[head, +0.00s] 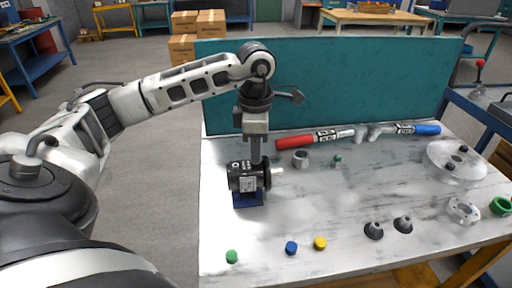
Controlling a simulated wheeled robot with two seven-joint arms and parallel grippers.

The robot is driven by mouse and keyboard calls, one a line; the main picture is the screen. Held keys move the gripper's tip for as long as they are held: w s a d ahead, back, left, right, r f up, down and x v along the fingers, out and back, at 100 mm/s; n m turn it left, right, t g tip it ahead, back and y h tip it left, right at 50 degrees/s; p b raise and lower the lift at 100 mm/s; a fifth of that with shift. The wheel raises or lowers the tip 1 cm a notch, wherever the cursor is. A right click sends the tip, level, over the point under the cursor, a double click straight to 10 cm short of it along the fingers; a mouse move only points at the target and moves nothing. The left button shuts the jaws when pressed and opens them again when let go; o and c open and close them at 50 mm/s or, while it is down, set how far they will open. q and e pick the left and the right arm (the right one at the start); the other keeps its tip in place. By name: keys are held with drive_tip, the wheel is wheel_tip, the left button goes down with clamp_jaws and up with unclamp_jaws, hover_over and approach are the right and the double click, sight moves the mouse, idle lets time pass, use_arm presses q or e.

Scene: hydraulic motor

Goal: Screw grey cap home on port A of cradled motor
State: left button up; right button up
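The black motor (235,182) with a pale label sits in a blue cradle (248,200) near the left side of the table. Its light shaft points right. My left gripper (256,160) points straight down over the motor, its fingertips at the motor's top. The fingers line up as one grey bar from this side, so their opening does not show. No grey cap can be made out at the fingertips, and port A is hidden or too small to tell. My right gripper is out of view.
Green (232,256), blue (291,248) and yellow (320,243) caps lie along the front edge. Two dark cones (373,231), a metal flange (463,211) and a round plate (446,168) are at right.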

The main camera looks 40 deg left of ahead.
use_arm(q)
drive_tip(key=shift+o, duration=1.4)
drive_tip(key=n+p, duration=0.1)
drive_tip(key=n, duration=0.9)
drive_tip(key=shift+p, duration=0.4)
clamp_jaws()
